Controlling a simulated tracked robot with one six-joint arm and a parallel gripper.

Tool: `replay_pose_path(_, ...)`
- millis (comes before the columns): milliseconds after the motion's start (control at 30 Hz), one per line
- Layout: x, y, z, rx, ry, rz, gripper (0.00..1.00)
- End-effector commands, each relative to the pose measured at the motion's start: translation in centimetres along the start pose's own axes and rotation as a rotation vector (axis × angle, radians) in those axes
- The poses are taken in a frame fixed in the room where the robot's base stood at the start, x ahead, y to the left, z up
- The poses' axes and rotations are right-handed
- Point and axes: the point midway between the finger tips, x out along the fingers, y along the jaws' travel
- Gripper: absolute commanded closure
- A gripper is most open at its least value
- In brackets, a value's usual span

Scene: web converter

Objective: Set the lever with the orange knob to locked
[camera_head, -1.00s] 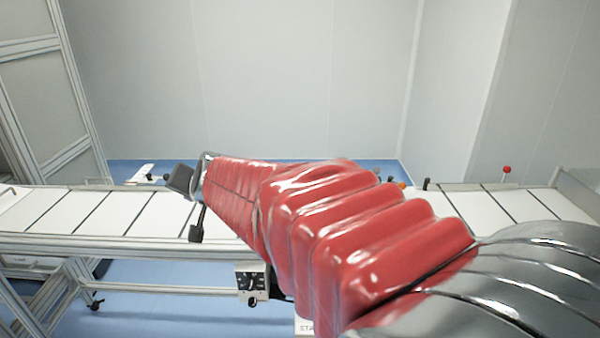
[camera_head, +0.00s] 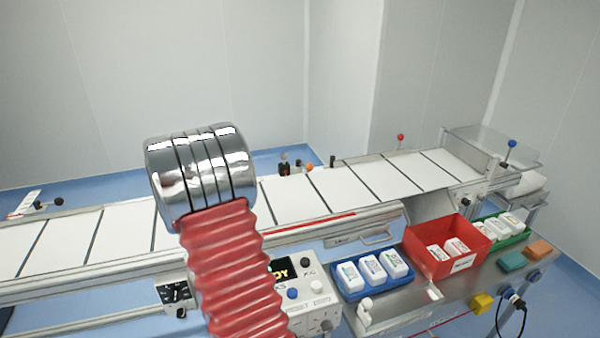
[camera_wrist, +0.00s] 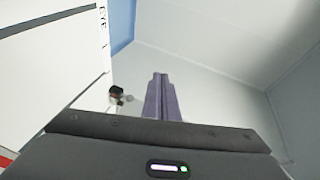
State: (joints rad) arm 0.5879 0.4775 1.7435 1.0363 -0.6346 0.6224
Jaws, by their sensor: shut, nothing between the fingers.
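A small orange knob (camera_head: 309,168) shows in the head view at the far side of the conveyor, right of my arm. It is small, and the lever's position cannot be told. My gripper (camera_wrist: 160,88) shows in the wrist view with its two purple-grey fingers together and nothing between them. It is hidden in the head view by my red-sleeved arm. A small dark object (camera_wrist: 116,94) lies left of the fingers in the wrist view; I cannot tell whether it belongs to this lever.
The white conveyor (camera_head: 345,187) runs across. A red-knobbed lever (camera_head: 400,137) and a blue-knobbed one (camera_head: 512,143) stand farther right. A control box (camera_head: 300,292), blue tray (camera_head: 373,286), red bin (camera_head: 437,262) and green tray (camera_head: 527,237) are in front.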

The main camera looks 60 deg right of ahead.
Motion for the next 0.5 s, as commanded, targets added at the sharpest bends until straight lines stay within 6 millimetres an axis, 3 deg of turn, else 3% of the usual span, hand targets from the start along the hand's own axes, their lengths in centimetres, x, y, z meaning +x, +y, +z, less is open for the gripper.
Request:
replay_pose_path(33, 1.7, 1.4, -1.8, 0.035, 0.064, 0.007, 1.00)
replay_pose_path(200, 5.7, 5.5, -8.0, 0.152, 0.277, 0.011, 1.00)
replay_pose_path(400, 8.1, 10.6, -14.8, 0.255, 0.510, 0.004, 1.00)
replay_pose_path(500, 8.5, 12.3, -16.8, 0.282, 0.584, 0.000, 1.00)
